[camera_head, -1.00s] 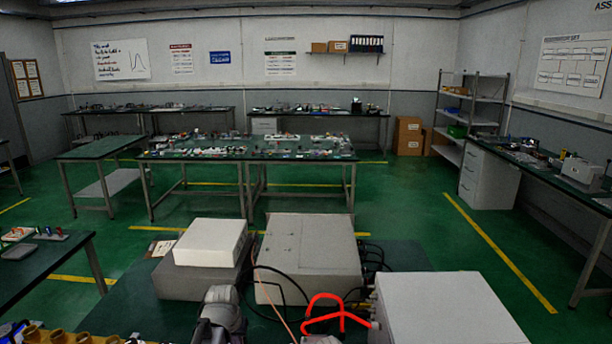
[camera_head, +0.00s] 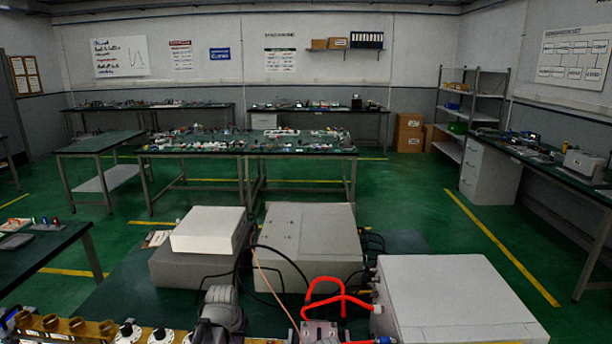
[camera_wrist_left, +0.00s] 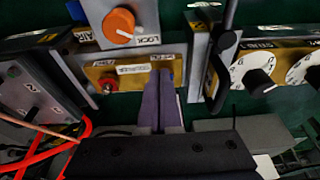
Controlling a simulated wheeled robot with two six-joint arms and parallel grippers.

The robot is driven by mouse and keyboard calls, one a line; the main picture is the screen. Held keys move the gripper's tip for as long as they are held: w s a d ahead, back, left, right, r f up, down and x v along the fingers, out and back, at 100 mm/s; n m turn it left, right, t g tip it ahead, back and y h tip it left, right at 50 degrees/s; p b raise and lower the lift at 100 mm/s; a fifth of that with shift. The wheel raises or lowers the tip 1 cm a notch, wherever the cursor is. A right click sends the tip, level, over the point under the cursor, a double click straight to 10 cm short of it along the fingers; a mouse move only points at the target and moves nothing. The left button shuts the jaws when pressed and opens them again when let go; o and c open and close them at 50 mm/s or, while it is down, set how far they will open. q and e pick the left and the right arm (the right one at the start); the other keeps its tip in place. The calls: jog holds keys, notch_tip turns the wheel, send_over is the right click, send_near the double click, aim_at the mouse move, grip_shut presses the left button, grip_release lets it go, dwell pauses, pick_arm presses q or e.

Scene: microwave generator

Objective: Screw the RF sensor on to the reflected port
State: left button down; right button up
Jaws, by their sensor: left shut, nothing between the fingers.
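In the left wrist view my left gripper (camera_wrist_left: 160,85) is shut and empty. Its purple fingers end in front of a small brass-coloured panel (camera_wrist_left: 125,76) with a red-capped part (camera_wrist_left: 108,86) on its left. I cannot tell whether the fingertips touch the panel. I cannot make out which part is the RF sensor or the reflected port. In the head view my left gripper cannot be made out, and a grey rounded arm part stands at the bottom. My right gripper is in neither view.
The left wrist view shows an orange knob (camera_wrist_left: 118,26), a black rod (camera_wrist_left: 223,50) and a black-and-white dial (camera_wrist_left: 258,80). In the head view a red hose (camera_head: 335,297) loops beside a white box (camera_head: 450,295). Brass fittings (camera_head: 62,324) line the bottom left edge.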

pick_arm(q)
jog(key=shift+w, duration=0.4)
dwell(0.4)
jog(key=shift+a, duration=0.25)
jog(key=shift+s, duration=0.15)
dwell(0.3)
jog(key=shift+s, duration=0.25)
jog(key=shift+r, duration=0.1)
jog(key=p+v, duration=0.2)
jog(key=p, duration=0.1)
jog(key=w+p+v, duration=0.1)
jog(key=p+v, duration=0.2)
jog(key=shift+r, duration=0.45)
jog(key=shift+d, duration=0.1)
